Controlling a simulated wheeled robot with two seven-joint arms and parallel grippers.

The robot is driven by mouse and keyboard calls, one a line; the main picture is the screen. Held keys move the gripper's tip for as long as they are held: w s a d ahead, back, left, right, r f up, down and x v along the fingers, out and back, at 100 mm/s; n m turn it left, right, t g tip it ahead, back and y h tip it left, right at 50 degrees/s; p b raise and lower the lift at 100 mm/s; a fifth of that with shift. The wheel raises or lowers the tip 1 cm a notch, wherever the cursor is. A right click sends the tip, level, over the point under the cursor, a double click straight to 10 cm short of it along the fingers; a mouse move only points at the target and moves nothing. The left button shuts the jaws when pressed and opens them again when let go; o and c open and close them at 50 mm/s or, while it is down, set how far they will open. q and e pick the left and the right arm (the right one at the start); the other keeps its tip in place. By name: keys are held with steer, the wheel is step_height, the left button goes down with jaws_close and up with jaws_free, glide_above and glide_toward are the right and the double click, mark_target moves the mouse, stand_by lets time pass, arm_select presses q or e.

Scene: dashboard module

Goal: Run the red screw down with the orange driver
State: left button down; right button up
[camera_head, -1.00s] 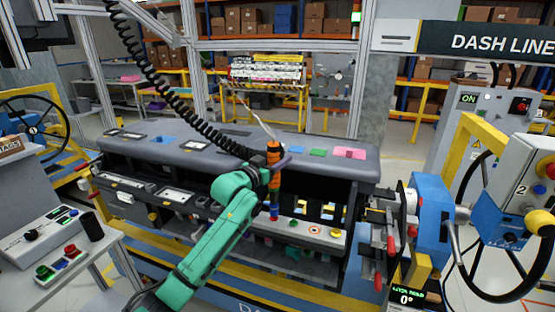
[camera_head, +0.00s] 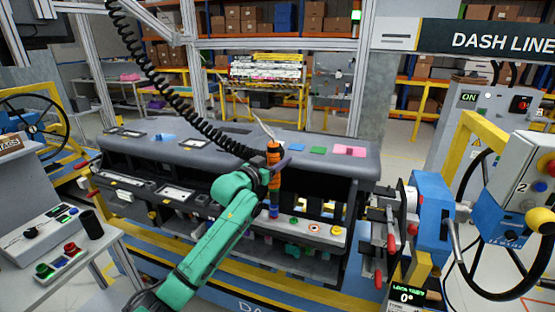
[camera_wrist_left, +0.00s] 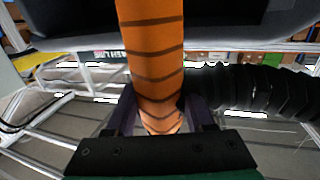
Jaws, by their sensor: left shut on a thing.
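The orange driver (camera_head: 273,152) stands nearly upright over the front of the dashboard module (camera_head: 325,148), its black coiled hose (camera_head: 165,95) running up to the left. My left gripper (camera_head: 272,174) is shut around the driver's body; the wrist view shows the banded orange body (camera_wrist_left: 152,60) between its dark fingers. My right gripper is not in view.
Green, orange-ringed and yellow round parts (camera_head: 314,228) sit on the strip right of the driver. A blue rotating fixture (camera_head: 432,215) with red handles holds the module's right end. A button console (camera_head: 45,235) stands at left.

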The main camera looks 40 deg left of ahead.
mark_target(278, 149)
arm_select(q)
steer(key=shift+f, duration=0.35)
stand_by(0.6)
steer(key=shift+f+p, duration=0.25)
steer(key=shift+p, duration=0.1)
stand_by(1.4)
steer(key=shift+d+f, duration=0.1)
steer(key=shift+f, duration=0.15)
stand_by(1.1)
steer(key=shift+r+p, duration=0.1)
steer(key=shift+p, duration=0.25)
steer(key=shift+r+p, duration=1.6)
steer(key=shift+r, duration=1.4)
